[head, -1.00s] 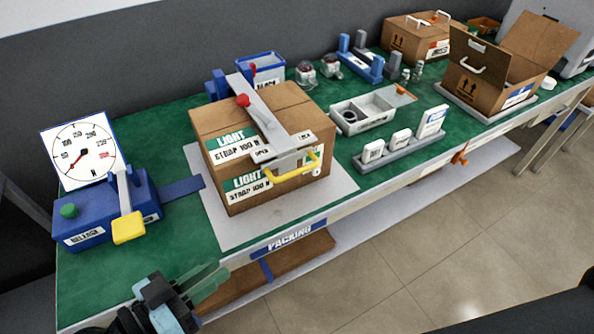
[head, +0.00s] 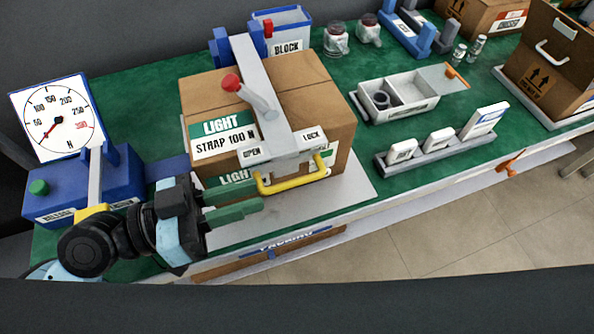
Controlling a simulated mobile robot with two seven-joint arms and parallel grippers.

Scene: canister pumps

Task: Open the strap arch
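The strap arch (head: 262,88) is a grey bar lying over the top of a closed cardboard box (head: 312,95). It has a lever with a red knob (head: 231,83), a front plate marked OPEN and LOCK, and a yellow handle (head: 295,184) at the box's front. The lever's knob is toward the left, on the OPEN label's side. My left gripper (head: 254,198) has green fingers, spread apart, just left of the yellow handle's left end. I cannot tell whether a fingertip touches the handle. My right gripper is out of view.
A blue tension unit (head: 62,190) with a dial (head: 55,118) stands at the left, partly behind my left arm. A blue BLOCK bin (head: 286,28) is behind the box. A grey divided tray (head: 405,98) and a label rack (head: 440,146) stand to the right. Green table shows between them.

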